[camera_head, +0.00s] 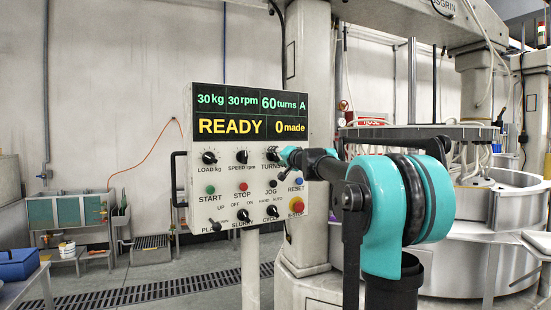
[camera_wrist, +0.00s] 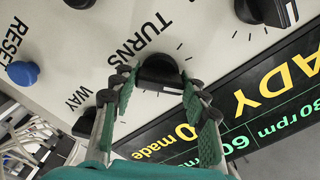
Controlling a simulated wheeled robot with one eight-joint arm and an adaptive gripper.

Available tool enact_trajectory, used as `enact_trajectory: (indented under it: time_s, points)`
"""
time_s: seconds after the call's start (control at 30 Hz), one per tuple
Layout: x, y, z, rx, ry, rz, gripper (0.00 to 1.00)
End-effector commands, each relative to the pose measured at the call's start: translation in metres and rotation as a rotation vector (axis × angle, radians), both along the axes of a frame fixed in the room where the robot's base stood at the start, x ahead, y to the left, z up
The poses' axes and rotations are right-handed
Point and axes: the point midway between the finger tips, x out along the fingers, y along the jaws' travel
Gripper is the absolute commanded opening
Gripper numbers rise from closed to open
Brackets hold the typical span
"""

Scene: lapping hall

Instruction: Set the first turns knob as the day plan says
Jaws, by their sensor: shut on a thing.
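The control panel (camera_head: 249,170) stands left of my arm, facing me. Its display (camera_head: 250,114) reads 30 kg, 30 rpm, 60 turns A, READY and 0 made. The black TURNS knob (camera_wrist: 160,70) is in the wrist view beside its printed label, with scale ticks around it. My gripper (camera_wrist: 158,84) is shut on this knob, one green-padded finger on each side. In the head view my gripper (camera_head: 289,156) covers the knob. The knob's pointer cannot be made out. No day plan is readable in either view.
The LOAD knob (camera_head: 209,157) and SPEED knob (camera_head: 242,157) are left of the TURNS knob. The WAY knob (camera_wrist: 85,121) and blue RESET button (camera_wrist: 22,73) are close by. The red-and-yellow E-stop (camera_head: 296,205) is below. A large round machine (camera_head: 450,260) stands at right.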

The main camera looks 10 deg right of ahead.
Motion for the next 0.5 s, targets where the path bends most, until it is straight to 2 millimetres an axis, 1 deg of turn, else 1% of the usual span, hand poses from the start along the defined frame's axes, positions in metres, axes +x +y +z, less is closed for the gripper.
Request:
enact_trajectory:
  time_s: [0.2, 0.5]
  points:
    - [-0.0001, -0.0002, -0.0002, 0.162, 0.066, -0.001, 0.16]
    - [-0.0002, -0.0004, -0.0002, 0.315, 0.127, -0.001, 0.15]
